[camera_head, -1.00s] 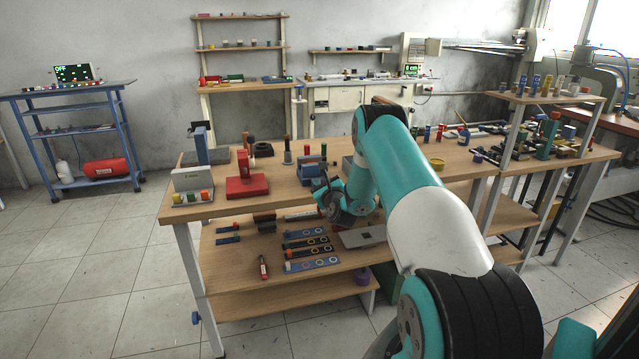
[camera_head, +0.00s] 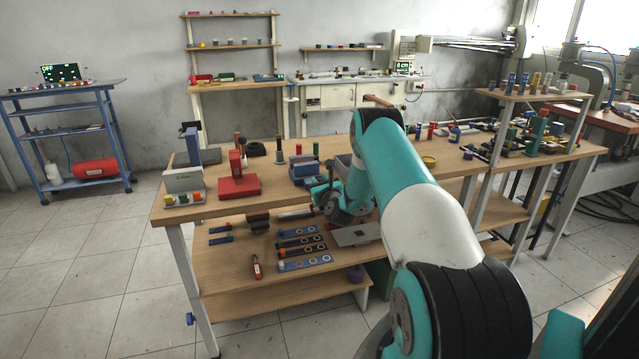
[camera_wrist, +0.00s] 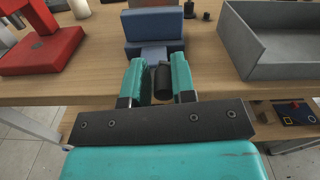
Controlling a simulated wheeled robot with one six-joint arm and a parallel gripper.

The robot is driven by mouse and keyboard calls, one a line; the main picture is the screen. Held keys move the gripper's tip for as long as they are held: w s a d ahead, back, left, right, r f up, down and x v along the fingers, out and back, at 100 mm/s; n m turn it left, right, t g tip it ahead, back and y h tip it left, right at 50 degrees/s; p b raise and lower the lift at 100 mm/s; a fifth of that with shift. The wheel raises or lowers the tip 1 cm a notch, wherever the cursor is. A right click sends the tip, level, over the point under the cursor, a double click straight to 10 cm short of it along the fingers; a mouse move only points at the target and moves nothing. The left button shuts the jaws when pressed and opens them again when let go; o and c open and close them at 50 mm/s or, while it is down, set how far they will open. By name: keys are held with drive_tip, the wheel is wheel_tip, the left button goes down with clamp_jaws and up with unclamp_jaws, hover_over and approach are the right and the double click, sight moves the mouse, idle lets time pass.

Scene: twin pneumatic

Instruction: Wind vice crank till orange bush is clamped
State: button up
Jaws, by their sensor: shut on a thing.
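The blue vice (camera_wrist: 153,26) stands at the front edge of the wooden bench in the wrist view. My gripper (camera_wrist: 158,72) is shut on the black crank handle (camera_wrist: 162,84), which sits between the two teal fingers just in front of the vice. In the head view my gripper is largely hidden by my own wrist. I cannot make out the orange bush or whether the vice jaws touch it.
A red fixture (camera_head: 239,184) stands left of the vice. A grey open tray (camera_wrist: 285,45) stands to its right in the wrist view. A lower shelf (camera_head: 222,266) with blue and black strips runs beneath the bench top.

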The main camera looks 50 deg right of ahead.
drive_tip(key=shift+s+d+f, duration=0.15)
drive_tip(key=shift+f, duration=0.05)
drive_tip(key=o, duration=0.8)
drive_tip(key=shift+s+a+f+b, duration=0.1)
drive_tip(key=shift+s+a+b, duration=0.2)
drive_tip(key=shift+s+a, duration=0.1)
drive_tip(key=shift+b+v, duration=8.15)
drive_tip(key=shift+b, duration=2)
drive_tip(key=shift+d, duration=0.1)
